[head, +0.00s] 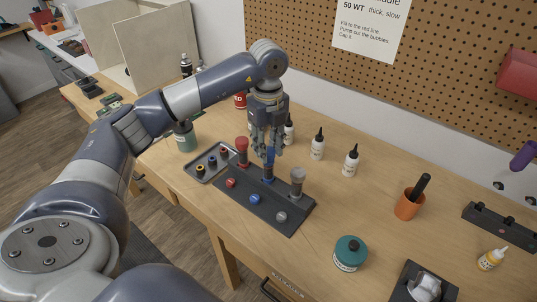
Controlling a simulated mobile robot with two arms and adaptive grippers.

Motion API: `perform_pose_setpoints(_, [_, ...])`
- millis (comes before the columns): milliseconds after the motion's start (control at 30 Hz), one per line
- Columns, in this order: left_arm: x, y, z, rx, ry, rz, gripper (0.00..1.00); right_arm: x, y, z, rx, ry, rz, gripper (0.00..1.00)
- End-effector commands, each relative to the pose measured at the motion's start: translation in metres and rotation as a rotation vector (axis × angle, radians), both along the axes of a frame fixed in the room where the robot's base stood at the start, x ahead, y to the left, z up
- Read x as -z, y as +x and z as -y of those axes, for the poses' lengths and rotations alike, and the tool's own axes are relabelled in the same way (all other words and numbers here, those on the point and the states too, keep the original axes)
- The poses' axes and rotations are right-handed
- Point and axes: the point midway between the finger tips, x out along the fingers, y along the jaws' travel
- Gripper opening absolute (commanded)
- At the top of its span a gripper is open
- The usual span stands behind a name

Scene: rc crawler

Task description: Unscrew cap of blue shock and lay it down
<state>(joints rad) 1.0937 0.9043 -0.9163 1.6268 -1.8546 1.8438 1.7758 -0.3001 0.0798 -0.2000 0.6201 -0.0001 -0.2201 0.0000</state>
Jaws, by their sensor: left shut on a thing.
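The blue shock (268,172) stands upright in the middle of a dark stand (289,226), between a red shock (242,150) and a grey shock (297,181). My left gripper (268,155) points straight down over it, its fingers shut on the blue cap at its top. The fingers hide most of the cap, so I cannot tell how far it is screwed on. My right gripper is not in view.
White bottles with black tips (350,161) stand behind the stand. A teal jar (350,252), an orange cup (407,205) and a dark holder (424,287) are to the right. The wooden tabletop (335,207) between stand and cup is clear. A pegboard wall (440,90) rises behind.

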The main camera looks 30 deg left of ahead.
Motion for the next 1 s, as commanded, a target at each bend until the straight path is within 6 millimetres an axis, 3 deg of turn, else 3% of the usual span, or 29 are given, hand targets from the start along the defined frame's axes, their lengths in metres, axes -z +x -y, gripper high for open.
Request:
perform_pose_setpoints(700, [-0.031, 0.000, 0.000, 0.002, 0.000, 0.000, 0.05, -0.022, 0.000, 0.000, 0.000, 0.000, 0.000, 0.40])
perform_pose_setpoints(1000, [-0.032, 0.000, 0.000, 0.002, 0.000, 0.000, 0.05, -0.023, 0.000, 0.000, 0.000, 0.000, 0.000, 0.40])
